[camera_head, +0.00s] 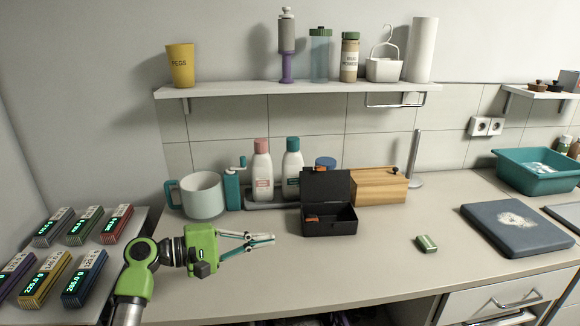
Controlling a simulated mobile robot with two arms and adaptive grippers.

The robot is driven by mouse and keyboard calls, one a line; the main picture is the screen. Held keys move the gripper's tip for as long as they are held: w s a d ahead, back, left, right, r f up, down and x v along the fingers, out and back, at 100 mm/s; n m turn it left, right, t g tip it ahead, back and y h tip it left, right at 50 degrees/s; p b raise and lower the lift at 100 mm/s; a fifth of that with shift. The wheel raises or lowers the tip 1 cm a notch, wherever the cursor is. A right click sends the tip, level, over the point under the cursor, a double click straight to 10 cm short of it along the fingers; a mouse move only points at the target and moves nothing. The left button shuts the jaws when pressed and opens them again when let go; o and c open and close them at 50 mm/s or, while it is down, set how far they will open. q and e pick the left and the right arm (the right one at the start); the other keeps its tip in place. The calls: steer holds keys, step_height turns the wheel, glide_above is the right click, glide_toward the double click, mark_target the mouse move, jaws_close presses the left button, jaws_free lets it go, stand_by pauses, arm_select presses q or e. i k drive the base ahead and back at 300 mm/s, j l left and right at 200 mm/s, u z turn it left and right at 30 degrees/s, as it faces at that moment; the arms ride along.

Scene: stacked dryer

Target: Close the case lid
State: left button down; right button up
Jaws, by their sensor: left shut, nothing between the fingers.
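The black case (331,226) stands on the counter near the middle of the view. Its lid (327,186) is raised upright at the back, so the case is open. My right gripper is not in view.
A wooden box (379,187) stands close behind the case at the right. Bottles (262,172) and a white mug (202,196) stand behind at the left. A small green block (427,244) lies to the right. The counter in front of the case is clear.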

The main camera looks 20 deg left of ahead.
mark_target(329, 186)
steer(key=i+j, duration=0.25)
steer(key=i, duration=0.2)
steer(key=i+j, duration=0.25)
steer(key=i, duration=0.25)
